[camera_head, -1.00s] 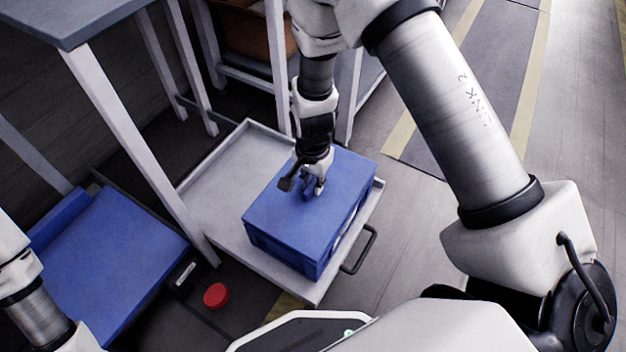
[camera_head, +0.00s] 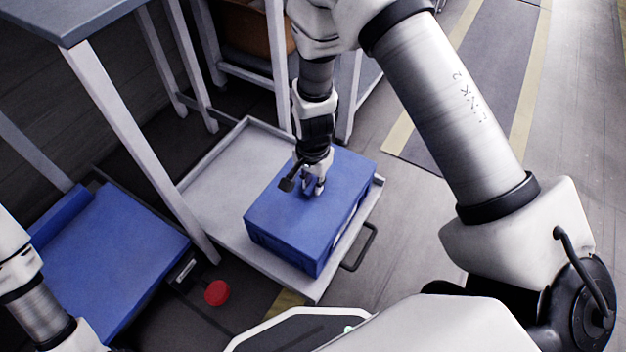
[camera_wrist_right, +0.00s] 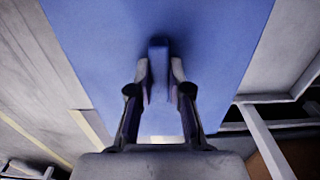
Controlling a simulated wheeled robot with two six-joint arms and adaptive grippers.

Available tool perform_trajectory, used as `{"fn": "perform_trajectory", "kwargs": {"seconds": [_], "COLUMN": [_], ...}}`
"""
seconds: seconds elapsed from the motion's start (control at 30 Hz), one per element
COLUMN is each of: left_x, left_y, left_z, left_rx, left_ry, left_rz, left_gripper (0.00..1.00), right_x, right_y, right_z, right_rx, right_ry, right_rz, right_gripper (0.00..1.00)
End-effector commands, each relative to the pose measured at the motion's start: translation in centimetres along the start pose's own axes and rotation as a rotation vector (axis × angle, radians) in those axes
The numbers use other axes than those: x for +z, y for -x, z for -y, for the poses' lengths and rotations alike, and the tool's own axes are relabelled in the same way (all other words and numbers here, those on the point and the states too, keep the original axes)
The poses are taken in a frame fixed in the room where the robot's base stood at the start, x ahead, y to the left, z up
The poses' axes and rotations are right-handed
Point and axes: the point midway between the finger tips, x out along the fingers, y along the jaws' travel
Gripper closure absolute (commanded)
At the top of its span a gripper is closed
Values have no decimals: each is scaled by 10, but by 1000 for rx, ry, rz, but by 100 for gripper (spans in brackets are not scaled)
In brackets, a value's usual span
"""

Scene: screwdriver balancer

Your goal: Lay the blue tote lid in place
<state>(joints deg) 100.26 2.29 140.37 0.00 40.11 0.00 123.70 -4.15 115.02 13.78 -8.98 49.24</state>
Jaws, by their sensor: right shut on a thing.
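The blue tote lid (camera_head: 285,205) is a flat blue panel with a small upright blue grip (camera_wrist_right: 158,55) in its middle. It lies over the blue tote (camera_head: 285,250), whose front wall shows below it. A pale strip shows along the right side; I cannot tell if it is a gap under the lid. My right gripper (camera_head: 313,187) points down at the lid and is shut on its grip; the fingers (camera_wrist_right: 160,80) show on both sides of it in the wrist view. My left arm shows at the lower left, but its gripper is out of view.
The tote stands on a grey rimmed tray (camera_head: 215,180) with a dark handle (camera_head: 362,248) at its right. Another blue box (camera_head: 110,255) lies at the left. A red round button (camera_head: 217,292) sits between. A table (camera_head: 75,20) stands above left. Floor at the right is clear.

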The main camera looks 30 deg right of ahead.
Motion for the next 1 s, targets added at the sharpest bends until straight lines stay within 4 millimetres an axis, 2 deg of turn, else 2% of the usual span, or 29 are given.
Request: {"fn": "perform_trajectory", "kwargs": {"seconds": [1.0], "left_x": [0], "left_y": [4], "left_z": [0], "left_rx": [0], "left_ry": [0], "left_rz": [0], "left_gripper": [18], "right_x": [0], "right_y": [-6], "right_z": [0], "right_rx": [-1], "right_ry": [0], "right_rz": [0], "right_gripper": [100]}}
